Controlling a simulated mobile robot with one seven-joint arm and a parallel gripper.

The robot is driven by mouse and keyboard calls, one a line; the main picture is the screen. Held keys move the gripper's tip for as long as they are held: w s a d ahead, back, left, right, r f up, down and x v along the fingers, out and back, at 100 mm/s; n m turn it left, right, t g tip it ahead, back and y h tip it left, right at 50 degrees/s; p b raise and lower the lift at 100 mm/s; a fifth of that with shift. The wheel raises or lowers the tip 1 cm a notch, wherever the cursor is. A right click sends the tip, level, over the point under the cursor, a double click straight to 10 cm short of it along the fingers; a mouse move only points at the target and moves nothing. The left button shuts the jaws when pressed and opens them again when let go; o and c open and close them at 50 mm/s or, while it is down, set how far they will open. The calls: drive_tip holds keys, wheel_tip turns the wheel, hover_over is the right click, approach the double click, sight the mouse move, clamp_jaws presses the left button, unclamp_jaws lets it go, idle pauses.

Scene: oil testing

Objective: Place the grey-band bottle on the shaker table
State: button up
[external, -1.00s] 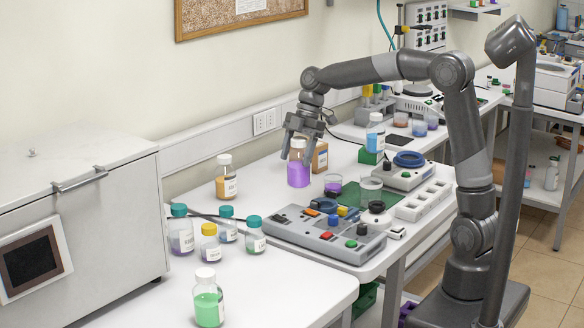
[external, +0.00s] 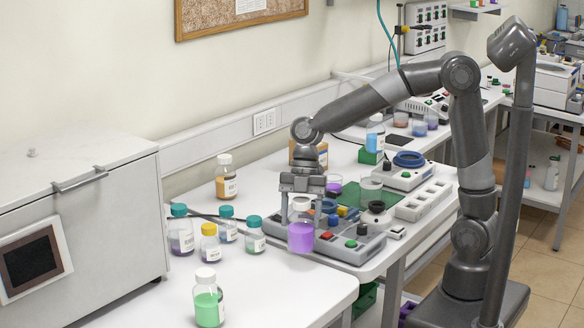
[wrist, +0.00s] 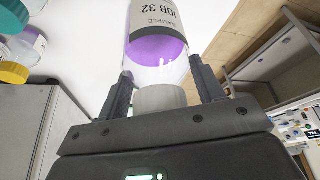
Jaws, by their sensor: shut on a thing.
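My gripper (external: 302,200) points down and is shut on the cap end of a clear bottle with purple liquid (external: 301,237). In the wrist view the bottle (wrist: 158,55) sits between both fingers, its pale cap toward the palm. Its label reads "SAMPLE JOB 32" and has a greyish band along it. In the external view the bottle hangs upright in front of the left part of a grey console with coloured buttons (external: 345,250). I cannot tell for sure which device is the shaker table.
Several capped bottles stand left of the held one, including a teal-capped one (external: 255,236), a yellow-capped one (external: 210,244) and a green-filled one (external: 208,302). An amber bottle (external: 226,178) stands behind. A blue-ringed device (external: 405,165) is further right. Bare bench (external: 270,290) lies in front.

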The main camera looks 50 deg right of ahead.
sight(295, 239)
drive_tip(key=shift+w+a+x, duration=0.1)
drive_tip(key=shift+w+x, duration=0.05)
drive_tip(key=shift+x, duration=0.9)
drive_tip(key=shift+w+a+x, duration=0.1)
drive_tip(key=shift+x, duration=0.9)
drive_tip(key=shift+w+a+x, duration=0.1)
drive_tip(key=shift+w+x, duration=0.05)
drive_tip(key=shift+x, duration=0.9)
drive_tip(key=o, duration=1.3)
drive_tip(key=shift+f, duration=0.1)
drive_tip(key=shift+c, duration=0.2)
